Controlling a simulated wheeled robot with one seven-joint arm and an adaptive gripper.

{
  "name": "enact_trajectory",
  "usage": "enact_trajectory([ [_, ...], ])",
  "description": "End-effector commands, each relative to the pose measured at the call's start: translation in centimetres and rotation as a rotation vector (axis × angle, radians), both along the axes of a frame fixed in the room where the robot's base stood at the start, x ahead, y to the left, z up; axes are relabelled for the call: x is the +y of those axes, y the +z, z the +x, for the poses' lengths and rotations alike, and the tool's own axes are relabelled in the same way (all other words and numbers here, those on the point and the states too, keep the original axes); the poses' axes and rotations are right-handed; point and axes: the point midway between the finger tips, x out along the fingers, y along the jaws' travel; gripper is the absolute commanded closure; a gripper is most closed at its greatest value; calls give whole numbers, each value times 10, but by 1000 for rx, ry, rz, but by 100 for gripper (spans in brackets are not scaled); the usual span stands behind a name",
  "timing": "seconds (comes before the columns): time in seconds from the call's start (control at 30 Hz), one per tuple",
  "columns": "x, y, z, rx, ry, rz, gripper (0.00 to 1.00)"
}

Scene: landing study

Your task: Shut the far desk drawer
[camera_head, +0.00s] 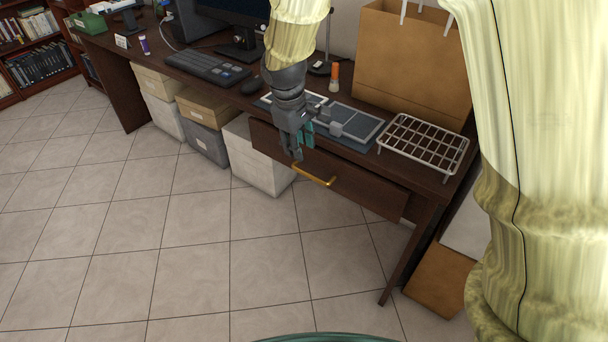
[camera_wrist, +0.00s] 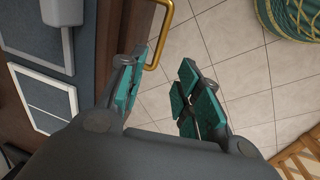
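A dark brown drawer front (camera_head: 355,187) with a gold bar handle (camera_head: 314,175) sits under the right part of the dark desk (camera_head: 424,180). It seems to stand out a little from the desk; how far I cannot tell. My gripper (camera_head: 301,143) hangs in front of the desk edge, above the handle and near the drawer's left part. In the wrist view its teal-padded fingers (camera_wrist: 161,93) are apart with nothing between them. The gold handle (camera_wrist: 158,38) shows just beyond the left finger, beside the brown drawer front (camera_wrist: 132,32). I cannot tell whether they touch.
A wire rack (camera_head: 424,145), a paper bag (camera_head: 412,65), grey framed panels (camera_head: 350,124), an orange-capped bottle (camera_head: 334,77) and a keyboard (camera_head: 207,68) are on the desk. Storage boxes (camera_head: 262,160) stand underneath, left of the drawer.

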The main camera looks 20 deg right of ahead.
Motion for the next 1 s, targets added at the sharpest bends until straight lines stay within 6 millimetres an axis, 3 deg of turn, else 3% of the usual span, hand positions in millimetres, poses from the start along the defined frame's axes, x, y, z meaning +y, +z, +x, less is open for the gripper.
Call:
enact_trajectory([
  [0.17, -2, -10, 2, 2, 2, -4, 66],
  [0.7, -14, -89, 10, 2, 1, -4, 66],
  [1.0, -17, -103, 13, 0, 2, -4, 66],
])
